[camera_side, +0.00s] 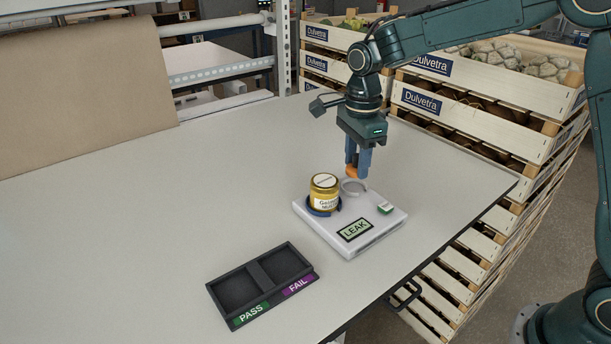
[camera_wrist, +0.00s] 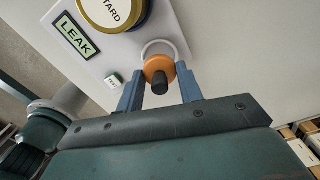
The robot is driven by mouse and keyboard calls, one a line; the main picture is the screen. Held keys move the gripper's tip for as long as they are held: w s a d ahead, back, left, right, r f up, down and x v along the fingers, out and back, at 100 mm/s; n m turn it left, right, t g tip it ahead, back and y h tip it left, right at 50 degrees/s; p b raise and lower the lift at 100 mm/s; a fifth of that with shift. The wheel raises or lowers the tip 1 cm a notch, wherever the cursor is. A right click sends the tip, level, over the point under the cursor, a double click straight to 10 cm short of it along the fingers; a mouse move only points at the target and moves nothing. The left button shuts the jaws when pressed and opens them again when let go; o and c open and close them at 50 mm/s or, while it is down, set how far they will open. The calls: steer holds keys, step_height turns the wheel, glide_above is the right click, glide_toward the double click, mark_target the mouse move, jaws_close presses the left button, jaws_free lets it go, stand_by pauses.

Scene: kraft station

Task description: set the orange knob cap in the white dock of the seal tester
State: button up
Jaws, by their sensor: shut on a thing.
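My gripper (camera_side: 358,165) is shut on the orange knob cap (camera_side: 351,171), just above the seal tester. In the wrist view the orange cap (camera_wrist: 158,66), with a dark stem, sits between the fingertips of my gripper (camera_wrist: 159,84). The white dock (camera_side: 354,187) is a pale ring on the tester's back part, close below the cap. It also shows behind the cap in the wrist view (camera_wrist: 158,45). Whether cap and dock touch, I cannot tell. The white seal tester (camera_side: 373,236) has a display reading LEAK.
A gold-lidded jar (camera_side: 324,190) stands in a blue ring on the tester, left of the dock. A green-and-white button (camera_side: 385,208) is at the tester's right. A black PASS/FAIL tray (camera_side: 262,276) lies front left. Stacked wooden crates (camera_side: 480,110) stand beyond the table's right edge.

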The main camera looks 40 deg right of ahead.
steer(key=shift+f, duration=1.3)
steer(key=shift+f, duration=0.65)
stand_by(1.2)
steer(key=o, duration=1.2)
steer(key=shift+s, duration=0.15)
steer(key=shift+f, duration=0.1)
steer(key=shift+r, duration=4.2)
